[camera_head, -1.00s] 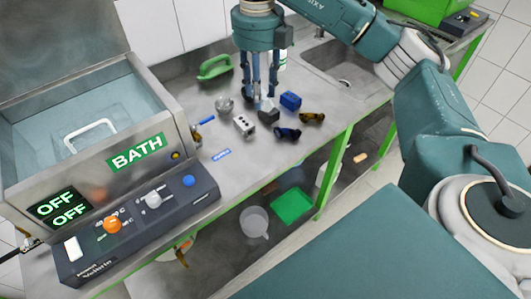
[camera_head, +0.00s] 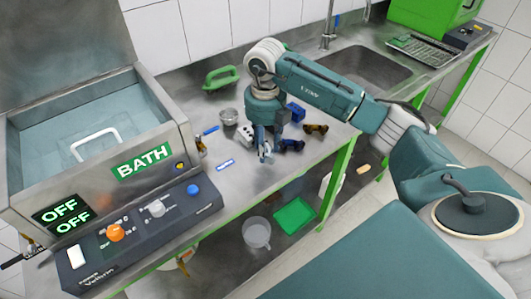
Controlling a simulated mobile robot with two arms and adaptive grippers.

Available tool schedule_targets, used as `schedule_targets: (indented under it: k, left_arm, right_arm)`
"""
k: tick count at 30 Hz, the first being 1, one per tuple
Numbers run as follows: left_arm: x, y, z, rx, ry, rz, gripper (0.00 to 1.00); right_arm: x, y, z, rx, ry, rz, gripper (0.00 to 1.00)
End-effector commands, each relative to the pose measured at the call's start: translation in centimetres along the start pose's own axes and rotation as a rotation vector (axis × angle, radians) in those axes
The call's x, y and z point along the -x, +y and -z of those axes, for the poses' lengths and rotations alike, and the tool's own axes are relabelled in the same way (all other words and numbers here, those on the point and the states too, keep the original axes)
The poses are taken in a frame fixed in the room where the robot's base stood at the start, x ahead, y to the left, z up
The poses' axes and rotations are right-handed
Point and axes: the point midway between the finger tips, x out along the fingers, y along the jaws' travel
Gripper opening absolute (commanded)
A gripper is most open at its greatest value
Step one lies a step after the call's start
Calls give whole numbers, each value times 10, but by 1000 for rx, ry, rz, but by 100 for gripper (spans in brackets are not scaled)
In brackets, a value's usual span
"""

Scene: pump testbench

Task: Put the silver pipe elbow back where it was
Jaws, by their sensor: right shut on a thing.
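My right gripper (camera_head: 265,152) points down over the steel worktop near its front edge. It is shut on a small, shiny thing between its fingertips, which I take to be the silver pipe elbow; its shape is mostly hidden by the fingers. I cannot tell whether it touches the worktop. My left gripper is not in view.
A round silver part (camera_head: 229,116), a grey block with holes (camera_head: 245,133), a blue block (camera_head: 296,112) and dark-and-gold fittings (camera_head: 316,129) surround the gripper. The bath (camera_head: 95,135) stands left, the sink (camera_head: 365,65) at back right. A green-handled thing (camera_head: 220,77) lies behind.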

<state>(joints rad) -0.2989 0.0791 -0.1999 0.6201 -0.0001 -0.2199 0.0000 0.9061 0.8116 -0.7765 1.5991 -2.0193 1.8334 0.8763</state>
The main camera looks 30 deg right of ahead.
Motion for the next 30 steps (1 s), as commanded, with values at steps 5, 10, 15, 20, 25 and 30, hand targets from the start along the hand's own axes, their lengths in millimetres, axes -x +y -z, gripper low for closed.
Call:
schedule_targets:
  k: [5, 10, 15, 20, 25, 30]
  left_arm:
    - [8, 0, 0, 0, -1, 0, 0]
    - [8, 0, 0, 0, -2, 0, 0]
    - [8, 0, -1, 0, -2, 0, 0]
    - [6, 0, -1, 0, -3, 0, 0]
    - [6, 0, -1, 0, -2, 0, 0]
    - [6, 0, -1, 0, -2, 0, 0]
  right_arm:
    - [-27, 0, 2, 0, 5, 1, 6]
    - [-36, 0, 1, 1, 1, 0, 6]
    - [-36, 0, 1, 1, 1, 0, 6]
    - [-39, 0, 1, 1, 2, 1, 42]
    - [-39, 0, 1, 1, 2, 1, 56]
    - [-38, 0, 1, 1, 2, 1, 56]
